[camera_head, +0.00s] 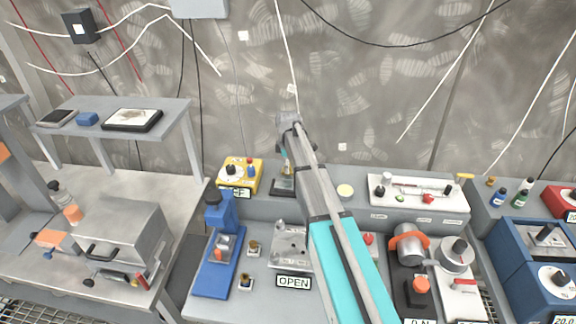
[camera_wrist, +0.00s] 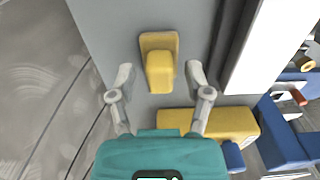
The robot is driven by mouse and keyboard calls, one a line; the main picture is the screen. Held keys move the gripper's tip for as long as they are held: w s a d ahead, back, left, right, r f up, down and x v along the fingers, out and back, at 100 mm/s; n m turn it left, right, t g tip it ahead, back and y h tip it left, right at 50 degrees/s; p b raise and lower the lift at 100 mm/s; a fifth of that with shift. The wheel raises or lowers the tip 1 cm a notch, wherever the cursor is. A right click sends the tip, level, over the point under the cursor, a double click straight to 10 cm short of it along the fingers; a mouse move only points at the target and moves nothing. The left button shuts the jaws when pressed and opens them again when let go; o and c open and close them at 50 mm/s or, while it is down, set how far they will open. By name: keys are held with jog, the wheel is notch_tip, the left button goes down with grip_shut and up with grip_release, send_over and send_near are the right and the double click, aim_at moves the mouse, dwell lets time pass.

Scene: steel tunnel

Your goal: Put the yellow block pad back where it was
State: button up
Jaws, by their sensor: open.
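The yellow block pad (camera_wrist: 159,70) shows in the wrist view as a raised yellow block on a flat yellow base, on a grey surface. My gripper (camera_wrist: 159,76) is open, with one finger on each side of the block and visible gaps between. Whether the fingertips are level with the block or above it, I cannot tell. In the head view my arm reaches towards the back wall, and the arm mostly hides the gripper and the spot beneath it.
A yellow box (camera_head: 240,175) with knobs stands left of the arm; it also shows in the wrist view (camera_wrist: 210,123). A blue device (camera_head: 217,245) and a plate marked OPEN (camera_head: 292,247) are in front. A white panel (camera_head: 425,190) and orange-collared device (camera_head: 409,243) lie right.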

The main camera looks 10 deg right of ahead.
notch_tip(320, 180, up, 12)
jog(key=p, duration=1.2)
jog(key=shift+r, duration=0.1)
dwell(0.6)
jog(key=s+m, duration=1.4)
jog(key=s, duration=1.5)
jog(key=shift+d, duration=0.15)
